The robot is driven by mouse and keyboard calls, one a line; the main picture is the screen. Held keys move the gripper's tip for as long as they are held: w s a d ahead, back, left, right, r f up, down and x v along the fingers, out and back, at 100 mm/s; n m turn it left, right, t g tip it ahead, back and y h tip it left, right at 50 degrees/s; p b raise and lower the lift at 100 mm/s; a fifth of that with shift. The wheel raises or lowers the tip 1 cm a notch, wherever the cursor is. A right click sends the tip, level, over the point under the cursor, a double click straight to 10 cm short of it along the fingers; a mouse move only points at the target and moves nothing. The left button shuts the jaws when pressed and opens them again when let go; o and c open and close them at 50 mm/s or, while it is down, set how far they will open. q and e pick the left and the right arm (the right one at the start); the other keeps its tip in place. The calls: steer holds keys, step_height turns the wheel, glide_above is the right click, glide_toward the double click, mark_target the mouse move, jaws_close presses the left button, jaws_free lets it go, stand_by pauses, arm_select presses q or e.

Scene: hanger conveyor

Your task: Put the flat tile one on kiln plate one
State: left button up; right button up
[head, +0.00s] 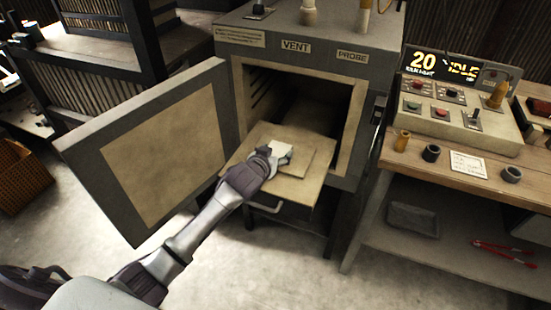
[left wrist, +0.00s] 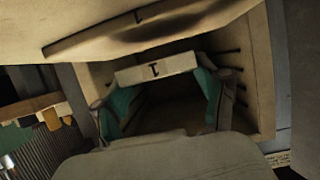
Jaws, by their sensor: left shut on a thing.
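My left gripper (head: 277,154) reaches into the front of the open kiln and is shut on a pale flat tile (head: 289,147). In the left wrist view the tile (left wrist: 155,68), its edge marked 1, sits between the teal fingers of the gripper (left wrist: 163,85). In the head view the tile is over a tan kiln plate (head: 304,163). The plate's marked edge (left wrist: 85,36) shows at the top of the wrist view, apart from the tile's edge. Whether the tile touches the plate is unclear. My right gripper is out of view.
The kiln door (head: 150,150) stands open at the left. The plate rests on a pulled-out shelf (head: 296,191) with a handle below. At the right, a wooden bench (head: 520,185) holds a control panel (head: 460,110) reading IDLE and several small cylinders. Red tongs (head: 505,252) lie underneath.

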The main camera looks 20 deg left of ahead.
arm_select(q)
steer(key=shift+f, duration=1.3)
steer(key=o, duration=1.2)
steer(key=shift+f, duration=0.15)
steer(key=shift+r, duration=0.2)
steer(key=v, duration=1.2)
